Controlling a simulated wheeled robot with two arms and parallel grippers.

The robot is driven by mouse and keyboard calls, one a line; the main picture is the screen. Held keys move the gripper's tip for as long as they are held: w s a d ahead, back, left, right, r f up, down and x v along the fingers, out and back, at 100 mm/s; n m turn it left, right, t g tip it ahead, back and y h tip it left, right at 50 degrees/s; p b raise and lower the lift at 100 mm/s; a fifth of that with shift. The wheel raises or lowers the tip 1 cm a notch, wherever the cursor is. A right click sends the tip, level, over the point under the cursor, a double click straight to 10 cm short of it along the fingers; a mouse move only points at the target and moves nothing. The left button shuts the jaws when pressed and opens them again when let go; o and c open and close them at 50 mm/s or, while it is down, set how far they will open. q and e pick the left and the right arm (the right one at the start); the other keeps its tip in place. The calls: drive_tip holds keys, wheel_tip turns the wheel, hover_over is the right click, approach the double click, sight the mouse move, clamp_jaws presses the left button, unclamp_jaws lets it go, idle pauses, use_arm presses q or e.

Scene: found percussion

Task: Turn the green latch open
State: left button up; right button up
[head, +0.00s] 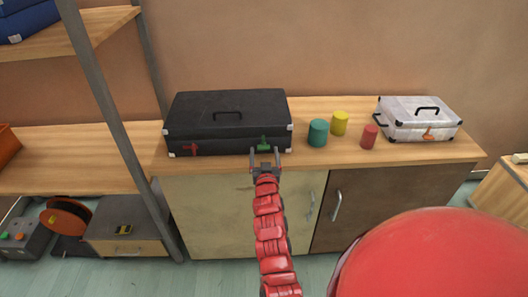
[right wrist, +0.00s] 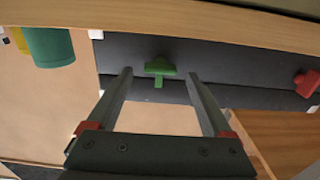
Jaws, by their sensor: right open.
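The black case (head: 228,112) lies shut on the wooden counter, with a handle on its lid. The green latch (head: 264,143) is on the right part of its front face. In the right wrist view the green latch (right wrist: 160,67) looks T-shaped, with a wide bar and a short stem. My right gripper (head: 265,152) is open in front of it. In the right wrist view, the tips of my right gripper (right wrist: 159,73) stand on either side of the latch with gaps, apparently not touching it. My left gripper is not in view.
A red latch (head: 190,149) is on the case's left front. Green (head: 318,133), yellow (head: 340,123) and red (head: 369,136) cylinders stand to the right. A white case (head: 419,118) is farther right. The counter's front edge (head: 400,158) lies close under my right gripper.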

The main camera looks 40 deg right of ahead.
drive_tip(key=shift+w+d+f, duration=0.1)
drive_tip(key=shift+w+d, duration=0.2)
drive_tip(key=shift+w, duration=0.15)
clamp_jaws()
